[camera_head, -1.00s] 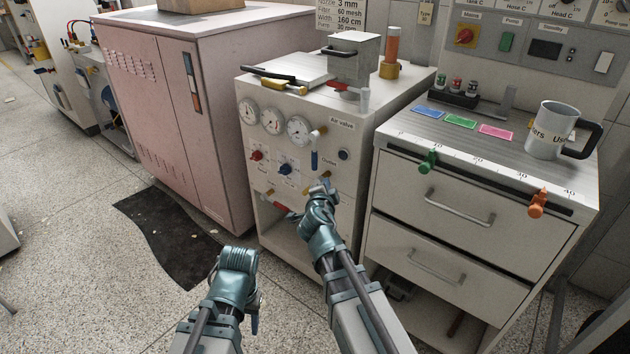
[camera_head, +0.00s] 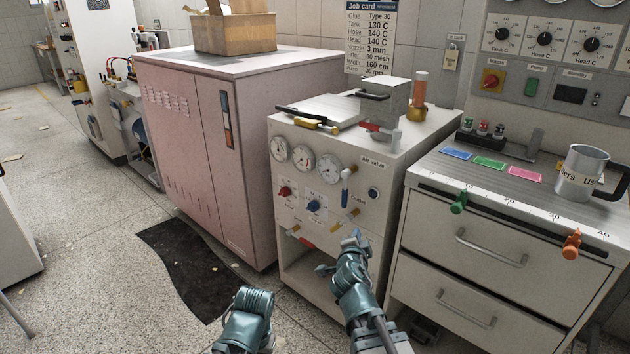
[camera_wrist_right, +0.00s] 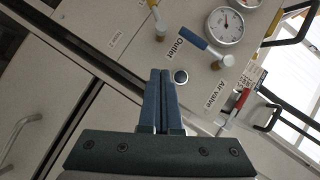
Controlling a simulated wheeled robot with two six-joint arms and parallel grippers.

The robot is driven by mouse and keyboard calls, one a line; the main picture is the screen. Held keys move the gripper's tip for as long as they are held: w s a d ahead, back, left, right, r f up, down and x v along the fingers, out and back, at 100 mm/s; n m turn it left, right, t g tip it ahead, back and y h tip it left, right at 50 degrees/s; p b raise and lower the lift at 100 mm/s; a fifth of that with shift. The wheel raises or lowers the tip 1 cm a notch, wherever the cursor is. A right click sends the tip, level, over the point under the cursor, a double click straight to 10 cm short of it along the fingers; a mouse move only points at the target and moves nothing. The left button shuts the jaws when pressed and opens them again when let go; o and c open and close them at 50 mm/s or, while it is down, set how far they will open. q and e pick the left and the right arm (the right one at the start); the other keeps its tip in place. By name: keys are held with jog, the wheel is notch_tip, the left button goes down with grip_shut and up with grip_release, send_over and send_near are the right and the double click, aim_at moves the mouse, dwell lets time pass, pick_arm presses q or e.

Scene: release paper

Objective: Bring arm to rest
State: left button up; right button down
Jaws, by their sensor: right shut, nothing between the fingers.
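My right gripper (camera_head: 358,240) is in front of the cream gauge cabinet (camera_head: 330,270). Its two blue fingers (camera_wrist_right: 160,90) are closed together in the right wrist view, with nothing between them. The fingers point towards the panel with the "Outlet" and "Air valve" labels and appear apart from its handles. A blue lever (camera_head: 346,195) on a brass fitting hangs on that panel; it also shows in the wrist view (camera_wrist_right: 191,37). My left arm's wrist (camera_head: 247,318) is at the bottom of the head view, over the floor; its fingers cannot be made out.
The pink cabinet (camera_head: 185,135) stands at the left with a cardboard box (camera_head: 235,33) on it. A drawer unit (camera_head: 480,245) at the right carries a metal mug (camera_head: 580,172), coloured cards and clamps. A dark mat (camera_head: 185,265) lies on the floor. The floor at left is largely open.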

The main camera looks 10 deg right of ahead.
jog(key=s+a+f+n+g+y, duration=0.1)
jog(key=s+a+f+n+g, duration=0.6)
jog(key=s+f+n, duration=0.3)
jog(key=s+a+f+n+g+y, duration=0.2)
jog(key=s+a+f+n+g, duration=0.1)
jog(key=s+a+n, duration=0.25)
jog(key=s+a+f+n+g+y, duration=0.1)
jog(key=s+a+f+n+g, duration=0.3)
jog(key=s, duration=0.3)
notch_tip(320, 180, up, 30)
jog(key=n+p, duration=0.1)
jog(key=p, duration=2.8)
jog(key=shift+s+a, duration=0.2)
jog(key=shift+s, duration=0.15)
jog(key=shift+n, duration=0.25)
